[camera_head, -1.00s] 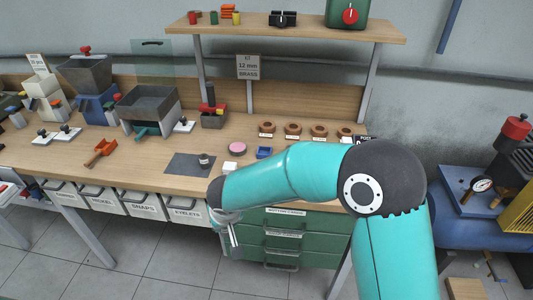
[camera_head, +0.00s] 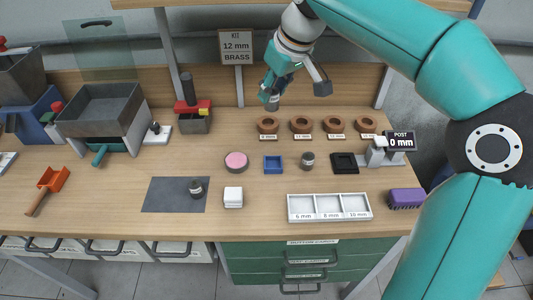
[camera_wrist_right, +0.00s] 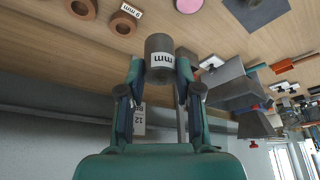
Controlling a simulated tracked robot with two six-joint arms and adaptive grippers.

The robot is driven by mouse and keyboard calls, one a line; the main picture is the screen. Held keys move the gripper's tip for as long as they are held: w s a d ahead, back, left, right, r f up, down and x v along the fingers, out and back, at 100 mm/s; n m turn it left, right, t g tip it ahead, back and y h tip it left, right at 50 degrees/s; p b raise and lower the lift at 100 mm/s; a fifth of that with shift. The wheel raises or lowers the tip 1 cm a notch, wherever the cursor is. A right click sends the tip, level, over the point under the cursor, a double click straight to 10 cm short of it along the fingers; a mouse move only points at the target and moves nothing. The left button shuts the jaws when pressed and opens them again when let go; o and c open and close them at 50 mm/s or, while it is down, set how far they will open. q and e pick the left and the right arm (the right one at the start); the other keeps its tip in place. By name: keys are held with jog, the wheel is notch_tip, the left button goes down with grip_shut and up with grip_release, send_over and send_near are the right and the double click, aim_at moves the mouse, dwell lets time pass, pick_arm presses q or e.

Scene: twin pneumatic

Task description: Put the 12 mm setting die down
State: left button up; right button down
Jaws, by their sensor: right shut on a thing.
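My right gripper (camera_head: 270,88) is shut on a dark grey cylindrical die (camera_head: 269,99). It holds the die over the back of the bench, near the leftmost brown ring stand (camera_head: 268,125). In the right wrist view the die (camera_wrist_right: 160,46) sits between the fingertips (camera_wrist_right: 160,74). Its white label shows "mm", but the number is not readable. Several similar ring stands are in a row to the right, with small label cards in front. My left gripper is not in view.
One small cylinder (camera_head: 196,188) stands on the dark mat (camera_head: 165,195). Another (camera_head: 307,160) stands between a blue tray (camera_head: 273,164) and a black block (camera_head: 344,163). A white sorting tray (camera_head: 330,216) lies at the front. The "12 mm BRASS" sign (camera_head: 239,47) stands behind.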

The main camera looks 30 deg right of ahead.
jog(key=shift+d+f, duration=0.1)
jog(key=shift+f, duration=0.3)
jog(key=shift+s+d+f+b, duration=0.1)
jog(key=shift+f+b, duration=0.5)
jog(key=shift+f, duration=4.1)
jog(key=shift+s+d+f+b, duration=0.1)
jog(key=shift+f+b, duration=0.45)
jog(key=shift+f, duration=4.15)
jog(key=c, duration=0.8)
grip_release()
